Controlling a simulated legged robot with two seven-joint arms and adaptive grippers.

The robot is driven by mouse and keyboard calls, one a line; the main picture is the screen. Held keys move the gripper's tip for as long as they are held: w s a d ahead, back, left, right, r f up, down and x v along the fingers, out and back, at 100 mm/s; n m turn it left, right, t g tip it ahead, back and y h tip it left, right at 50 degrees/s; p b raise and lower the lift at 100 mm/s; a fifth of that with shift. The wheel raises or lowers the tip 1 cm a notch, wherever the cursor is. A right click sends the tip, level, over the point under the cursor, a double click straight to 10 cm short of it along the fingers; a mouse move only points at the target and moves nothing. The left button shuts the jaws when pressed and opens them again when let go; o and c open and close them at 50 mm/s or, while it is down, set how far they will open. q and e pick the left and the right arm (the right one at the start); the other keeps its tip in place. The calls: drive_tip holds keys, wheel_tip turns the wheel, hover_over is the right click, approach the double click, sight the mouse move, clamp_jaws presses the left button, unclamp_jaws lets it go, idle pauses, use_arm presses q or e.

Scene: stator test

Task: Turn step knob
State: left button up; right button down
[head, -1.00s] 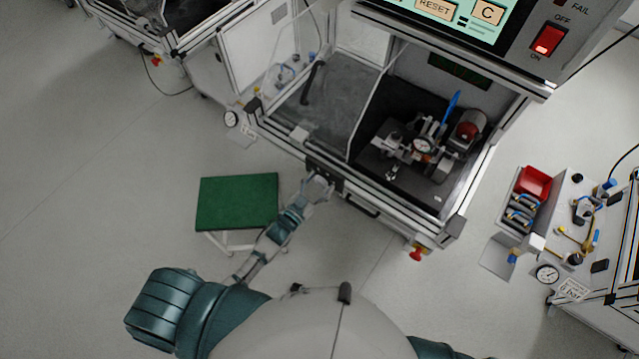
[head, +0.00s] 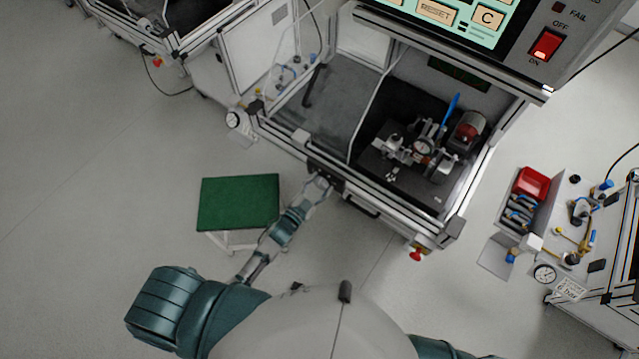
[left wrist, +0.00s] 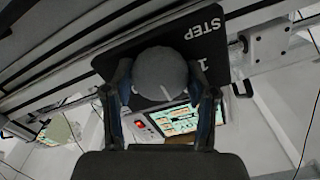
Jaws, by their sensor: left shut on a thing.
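The step knob (left wrist: 160,75) is a round grey knob on a black plate (left wrist: 205,60) marked "STEP" in the left wrist view. The two fingers of my left gripper (left wrist: 163,88) stand on either side of the knob, shut on it. In the head view my left gripper (head: 320,182) is at the front frame of the test bench (head: 400,215), and the knob is too small and covered to make out there. My right gripper is out of view.
A control panel with a lit red switch (head: 546,45) hangs above the bench. A stator fixture (head: 425,145) sits inside. A green-topped stool (head: 238,203) stands left of my left forearm. A red emergency button (head: 416,255) is at the bench's front right corner. Open floor lies left.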

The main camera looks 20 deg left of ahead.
use_arm(q)
drive_tip(key=shift+s+f+m, duration=0.1)
drive_tip(key=shift+f+m, duration=0.1)
drive_tip(key=shift+m, duration=2)
drive_tip(key=o, duration=1.2)
drive_tip(key=shift+c, duration=0.2)
drive_tip(key=v, duration=1.2)
